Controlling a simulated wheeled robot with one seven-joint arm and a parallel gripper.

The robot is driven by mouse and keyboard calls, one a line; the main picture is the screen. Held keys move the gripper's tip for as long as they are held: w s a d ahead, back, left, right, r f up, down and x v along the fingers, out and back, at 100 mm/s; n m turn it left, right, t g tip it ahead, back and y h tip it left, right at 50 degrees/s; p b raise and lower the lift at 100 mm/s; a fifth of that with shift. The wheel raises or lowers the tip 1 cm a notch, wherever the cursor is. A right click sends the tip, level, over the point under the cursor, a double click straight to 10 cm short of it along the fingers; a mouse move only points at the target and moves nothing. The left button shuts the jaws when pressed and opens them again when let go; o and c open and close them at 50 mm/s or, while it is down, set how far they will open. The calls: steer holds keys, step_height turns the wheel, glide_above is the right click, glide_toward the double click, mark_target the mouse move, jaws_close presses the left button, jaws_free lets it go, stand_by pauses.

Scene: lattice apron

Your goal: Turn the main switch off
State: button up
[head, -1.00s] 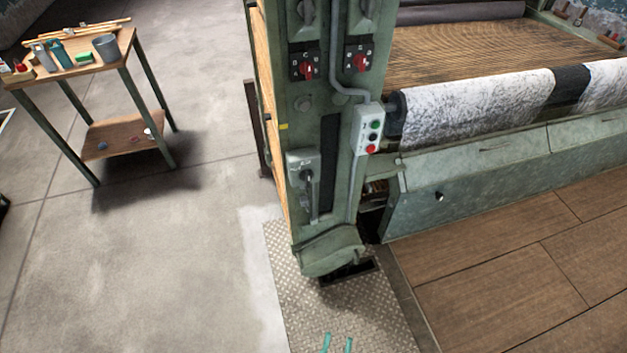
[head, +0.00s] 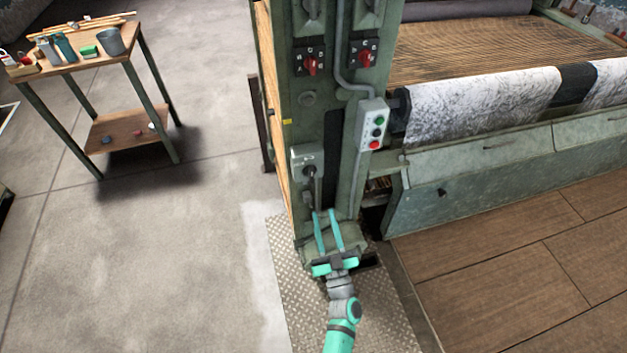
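A green machine column (head: 335,110) carries several controls. A grey switch box (head: 300,155) with a dark handle (head: 310,171) is low on the column; it may be the main switch, but its label is too small to read. Two rotary switches with red knobs sit higher, one at left (head: 311,63) and one at right (head: 362,54). My gripper (head: 324,211) is in front of the column's foot, below the grey box. Its two teal fingers point up, apart, with nothing seen between them. It appears clear of the box.
A roller with white patterned cloth (head: 480,105) extends right. A small table (head: 80,62) with tools stands left. The concrete floor (head: 190,240) between is clear.

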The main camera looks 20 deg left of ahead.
mark_target(312, 175)
steer(key=shift+y, duration=0.4)
steer(key=x, duration=1.2)
steer(key=shift+w+a+f, duration=0.15)
steer(key=shift+w+a, duration=0.15)
steer(key=shift+w, duration=0.05)
steer(key=shift+c, duration=0.6)
jaws_close()
